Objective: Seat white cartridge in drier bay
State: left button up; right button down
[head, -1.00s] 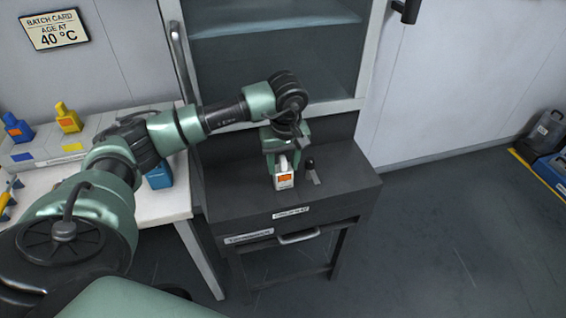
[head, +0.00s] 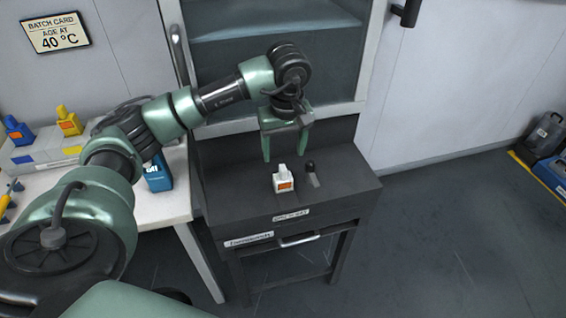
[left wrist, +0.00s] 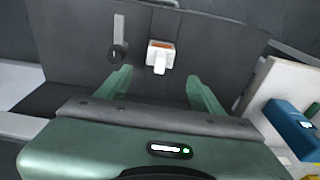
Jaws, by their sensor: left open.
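The white cartridge (head: 284,181) with an orange label stands upright on the dark top of the drier cabinet (head: 235,195); whether it sits down in a bay cannot be made out. It also shows in the left wrist view (left wrist: 160,56), ahead of the fingers. My left gripper (head: 285,158) is open and empty, above and behind the cartridge, with its fingers apart and clear of it. In the left wrist view the two green fingers (left wrist: 158,85) are spread wide. A black-knobbed lever (head: 311,170) stands just right of the cartridge. My right gripper is not in view.
A glass-fronted cabinet (head: 280,60) rises behind the drier. Open floor lies at right.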

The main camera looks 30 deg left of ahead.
pick_arm(q)
notch_tip(320, 180, up, 6)
jog(key=shift+s+d, duration=0.25)
jog(key=shift+d, duration=0.05)
jog(key=shift+d, duration=0.1)
dwell(0.3)
